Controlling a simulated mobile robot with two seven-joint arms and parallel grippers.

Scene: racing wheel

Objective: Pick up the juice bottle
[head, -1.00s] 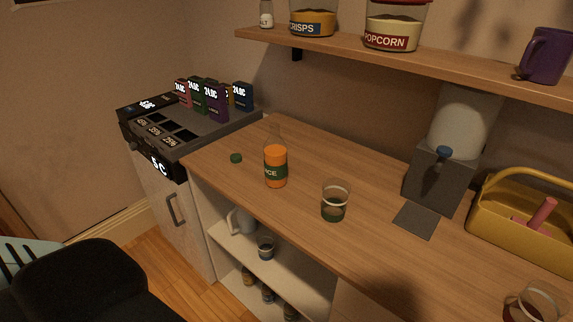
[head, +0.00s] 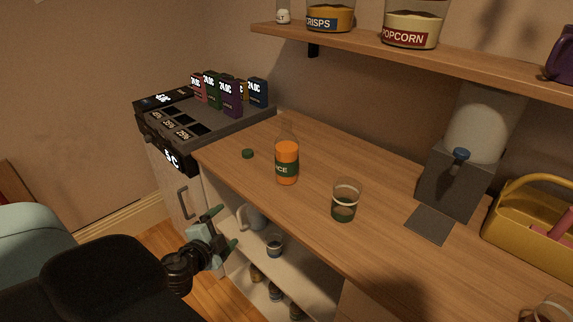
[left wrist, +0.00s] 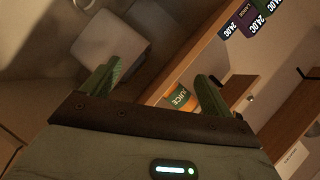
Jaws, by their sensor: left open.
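The juice bottle (head: 287,166) stands upright on the wooden counter (head: 310,205). It is clear at the neck, with orange juice and a dark green label. A small green cap (head: 248,153) lies on the counter to its left. My left gripper (head: 224,226) is open and empty, in front of the counter's edge and below the bottle. In the left wrist view the bottle's orange body and label (left wrist: 180,97) show beyond the gap between the green fingers (left wrist: 160,88), partly hidden by the right one. My right gripper is not in view.
A glass (head: 345,201) stands on the counter right of the bottle. A dispenser (head: 461,165) and yellow caddy (head: 525,225) are farther right. A dark unit with coloured boxes (head: 208,115) is at the left. Open shelves below the counter hold a jug (head: 254,218) and cups.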

